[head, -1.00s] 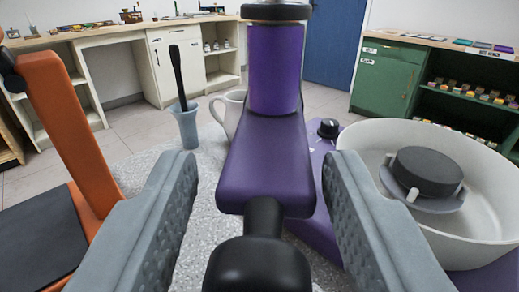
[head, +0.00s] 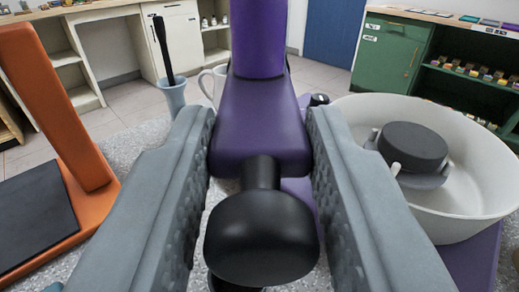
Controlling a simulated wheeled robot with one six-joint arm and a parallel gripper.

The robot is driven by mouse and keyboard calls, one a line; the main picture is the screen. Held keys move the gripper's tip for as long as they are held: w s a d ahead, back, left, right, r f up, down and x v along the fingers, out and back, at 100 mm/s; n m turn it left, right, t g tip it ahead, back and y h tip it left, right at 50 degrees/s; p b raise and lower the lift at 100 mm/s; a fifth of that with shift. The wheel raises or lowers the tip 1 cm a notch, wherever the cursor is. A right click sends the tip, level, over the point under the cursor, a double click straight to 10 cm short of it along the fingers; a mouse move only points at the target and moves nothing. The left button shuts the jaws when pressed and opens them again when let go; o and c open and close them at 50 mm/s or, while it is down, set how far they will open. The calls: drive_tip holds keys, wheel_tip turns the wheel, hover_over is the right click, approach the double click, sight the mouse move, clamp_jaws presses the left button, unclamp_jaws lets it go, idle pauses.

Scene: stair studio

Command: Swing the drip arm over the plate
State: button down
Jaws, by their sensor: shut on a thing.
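The drip arm (head: 255,135) is purple, with a taller purple cylinder (head: 259,35) at its far end and a black knob (head: 262,238) at its near end. My gripper (head: 261,112) has a grey finger along each side of the purple arm and is shut on it; the knob lies between the fingers, closer to me. The likely plate is a grey piece (head: 425,181) with small white pegs under a dark round disc (head: 412,145), inside a wide white bowl (head: 478,200) to the right. The drip arm is left of the bowl, not over it.
An orange stand (head: 55,105) with a black pad (head: 35,225) is at left. A blue-grey cup (head: 172,98) with a dark stick and a white mug (head: 210,85) stand behind. Purple base (head: 470,262) shows below the bowl. Cabinets line the back.

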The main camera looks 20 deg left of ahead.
drive_tip(key=shift+w+d, duration=0.1)
drive_tip(key=shift+d, duration=0.1)
drive_tip(key=c, duration=1.2)
unclamp_jaws()
drive_tip(key=shift+d, duration=0.1)
drive_tip(key=shift+c, duration=0.2)
drive_tip(key=v, duration=1.7)
